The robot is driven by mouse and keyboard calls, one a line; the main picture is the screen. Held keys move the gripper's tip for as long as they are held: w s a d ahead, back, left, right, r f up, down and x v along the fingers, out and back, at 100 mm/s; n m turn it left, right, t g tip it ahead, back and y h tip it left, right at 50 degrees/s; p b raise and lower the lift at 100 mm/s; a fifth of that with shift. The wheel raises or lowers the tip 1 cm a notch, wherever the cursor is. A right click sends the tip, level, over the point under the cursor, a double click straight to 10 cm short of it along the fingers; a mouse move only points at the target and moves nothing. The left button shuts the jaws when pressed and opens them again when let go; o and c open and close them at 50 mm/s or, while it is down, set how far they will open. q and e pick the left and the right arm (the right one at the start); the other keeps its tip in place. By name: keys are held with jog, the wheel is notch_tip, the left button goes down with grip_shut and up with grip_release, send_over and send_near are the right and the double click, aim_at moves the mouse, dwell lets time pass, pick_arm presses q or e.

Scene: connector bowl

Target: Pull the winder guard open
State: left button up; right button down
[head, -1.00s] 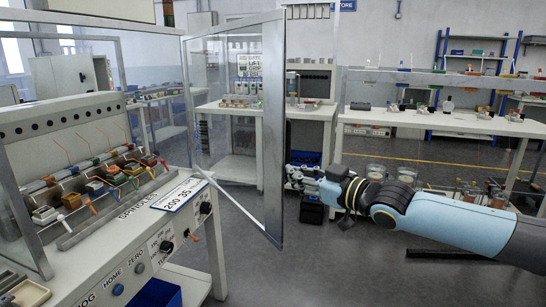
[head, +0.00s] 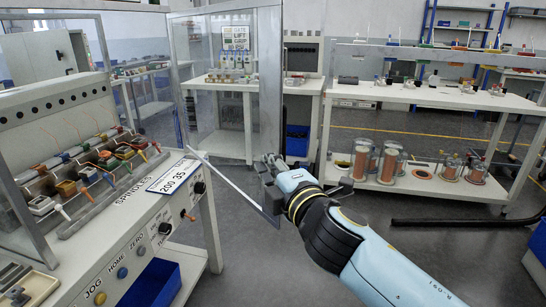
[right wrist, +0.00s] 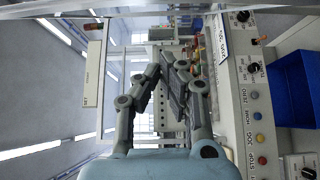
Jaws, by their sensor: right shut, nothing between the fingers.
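The winder guard (head: 270,90) is a clear panel in a grey metal frame. It stands swung out from the winder (head: 45,118), its free edge at the right in the head view. My right gripper (head: 266,168) is at the lower part of that free edge and overlaps it in the picture. I cannot tell whether it touches the frame. Its fingers (right wrist: 163,62) come together in the right wrist view with nothing between them. My left gripper is not in view.
The winder front carries knobs, buttons and a "200 35" label (head: 174,176). A blue bin (head: 150,286) is below it. A white bench (head: 425,94) with copper-coloured spools on its lower shelf stands at right. Open floor lies between.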

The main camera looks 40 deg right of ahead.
aim_at(269, 143)
jog(key=w+d, duration=0.3)
jog(key=w, duration=0.2)
jog(key=w+d+p, duration=0.1)
jog(key=w+d, duration=0.1)
jog(key=w, duration=0.1)
jog(key=shift+w+d, duration=0.1)
jog(key=shift+d, duration=0.2)
